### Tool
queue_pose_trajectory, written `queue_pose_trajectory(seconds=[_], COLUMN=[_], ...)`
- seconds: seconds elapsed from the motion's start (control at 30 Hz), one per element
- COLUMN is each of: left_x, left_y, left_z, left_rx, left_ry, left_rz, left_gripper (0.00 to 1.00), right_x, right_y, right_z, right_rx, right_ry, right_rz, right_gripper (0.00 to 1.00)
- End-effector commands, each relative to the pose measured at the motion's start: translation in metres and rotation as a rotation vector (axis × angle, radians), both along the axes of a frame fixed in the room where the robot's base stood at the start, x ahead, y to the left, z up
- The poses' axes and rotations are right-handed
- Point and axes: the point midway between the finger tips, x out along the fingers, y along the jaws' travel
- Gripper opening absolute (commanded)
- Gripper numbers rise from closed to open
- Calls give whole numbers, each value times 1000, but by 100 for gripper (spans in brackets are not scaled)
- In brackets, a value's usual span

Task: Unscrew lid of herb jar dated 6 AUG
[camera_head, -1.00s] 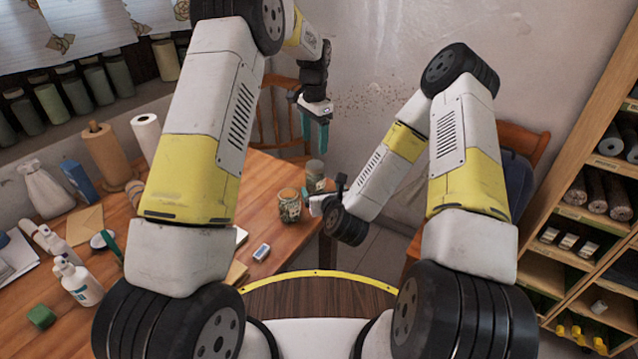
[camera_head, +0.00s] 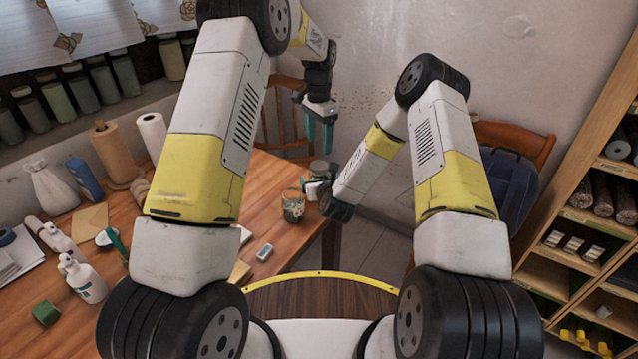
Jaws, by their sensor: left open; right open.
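Two small jars stand at the table's right end. The nearer jar (camera_head: 293,206) has a patterned label and a brownish top. The farther jar (camera_head: 319,169) has a grey-looking lid, and its lower part is hidden by my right gripper. The dates are too small to read. My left gripper (camera_head: 320,146) is open and empty, its teal fingers pointing down above the farther jar, apart from it. My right gripper (camera_head: 309,187) is open, low beside the farther jar and just behind the nearer one. Whether its fingers are around or touching the farther jar I cannot tell.
A small white-and-blue block (camera_head: 264,252) lies on the table (camera_head: 200,262) in front of the jars. Spray bottles (camera_head: 85,280), a green cube (camera_head: 46,312) and paper rolls (camera_head: 114,150) stand at left. A chair (camera_head: 513,150) and shelves (camera_head: 585,215) are at right.

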Motion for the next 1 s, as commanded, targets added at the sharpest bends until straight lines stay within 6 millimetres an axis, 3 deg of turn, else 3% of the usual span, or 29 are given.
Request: queue_pose_trajectory(seconds=[0.17, 0.6, 0.83, 1.0], left_x=[0, 0, 0, 0], left_y=[0, 0, 0, 0], left_z=[0, 0, 0, 0], left_rx=[0, 0, 0, 0], left_ry=[0, 0, 0, 0], left_rz=[0, 0, -44, -272], left_gripper=[69, 69, 69, 69], right_x=[0, 0, 0, 0], right_y=[0, 0, 0, 0], right_z=[0, 0, 0, 0], right_rx=[0, 0, 0, 0], right_ry=[0, 0, -1, -1], right_rz=[0, 0, 0, -1], right_gripper=[83, 0, 0, 0])
